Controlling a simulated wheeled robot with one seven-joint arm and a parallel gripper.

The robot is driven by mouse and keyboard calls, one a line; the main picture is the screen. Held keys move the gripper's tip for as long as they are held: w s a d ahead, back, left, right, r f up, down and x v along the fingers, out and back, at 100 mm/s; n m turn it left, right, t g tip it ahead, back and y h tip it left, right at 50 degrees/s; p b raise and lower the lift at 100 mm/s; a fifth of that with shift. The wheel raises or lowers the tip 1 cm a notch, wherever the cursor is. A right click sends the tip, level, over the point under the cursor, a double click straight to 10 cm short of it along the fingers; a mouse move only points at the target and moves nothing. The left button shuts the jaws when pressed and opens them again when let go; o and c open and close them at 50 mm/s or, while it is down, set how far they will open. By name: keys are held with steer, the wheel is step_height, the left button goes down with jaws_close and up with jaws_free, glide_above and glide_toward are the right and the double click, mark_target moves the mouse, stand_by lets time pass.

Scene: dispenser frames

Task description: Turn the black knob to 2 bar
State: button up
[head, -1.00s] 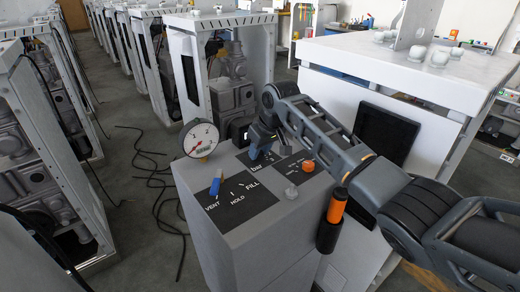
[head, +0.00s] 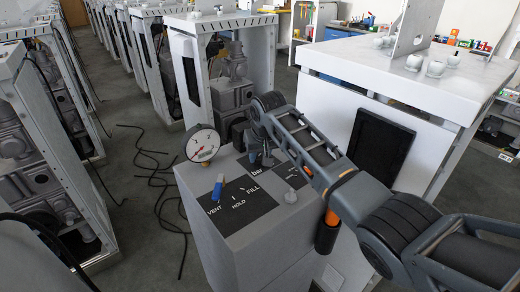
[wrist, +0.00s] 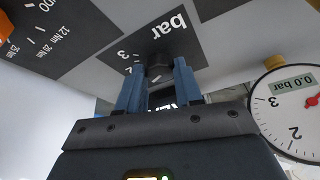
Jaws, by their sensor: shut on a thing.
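The black knob (wrist: 159,68) sits on the dark "bar" scale plate (wrist: 160,42) on top of the grey console. In the wrist view my gripper (wrist: 160,80) has its two blue fingers on either side of the knob, shut on it. A "3" mark shows near the knob; much of the scale is hidden. In the head view my gripper (head: 262,158) is over the "bar" plate and the knob cannot be made out. The round gauge (wrist: 292,108) has a display that reads 0.0 bar. It also stands at the console's back-left corner in the head view (head: 202,143).
A blue-handled lever (head: 218,186) stands on the VENT/HOLD/FILL plate, left of my gripper. An orange-handled tool (head: 328,230) hangs in a black holder on the console's right side. A white cabinet (head: 400,70) stands close behind my arm. Cables lie on the floor at left.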

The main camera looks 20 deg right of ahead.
steer(key=shift+a+m+g+h+p, duration=0.15)
steer(key=shift+m+h, duration=0.3)
steer(key=shift+m, duration=0.7)
steer(key=shift+a+m+g+h+p, duration=0.15)
steer(key=shift+m+h, duration=0.3)
steer(key=shift+m, duration=0.7)
steer(key=shift+d, duration=0.1)
steer(key=o, duration=1)
steer(key=shift+w, duration=0.1)
steer(key=shift+o, duration=0.2)
steer(key=v, duration=0.7)
steer(key=shift+r, duration=0.3)
